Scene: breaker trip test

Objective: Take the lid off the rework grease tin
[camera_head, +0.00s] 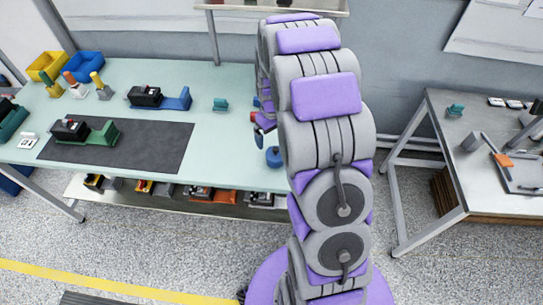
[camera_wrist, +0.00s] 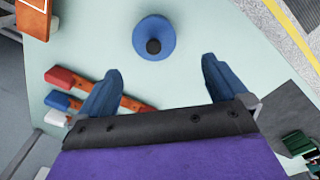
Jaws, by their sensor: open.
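The grease tin is a round blue tin (camera_wrist: 140,30) with a black knob on its lid, near the top centre of the wrist view. In the head view the blue tin (camera_head: 273,158) stands near the front edge of the bench, just left of my arm. The lid appears to sit on the tin. My gripper (camera_wrist: 162,65) is open and empty, its two blue fingers apart. The tin lies beyond the fingertips, roughly in line with the gap and apart from both fingers. In the head view my arm largely hides the gripper.
An orange-topped object (camera_wrist: 33,20) is at upper left. The bench (camera_head: 225,140) also holds a dark mat (camera_head: 60,150), fixtures and bins to the left. A second table (camera_head: 440,120) stands right.

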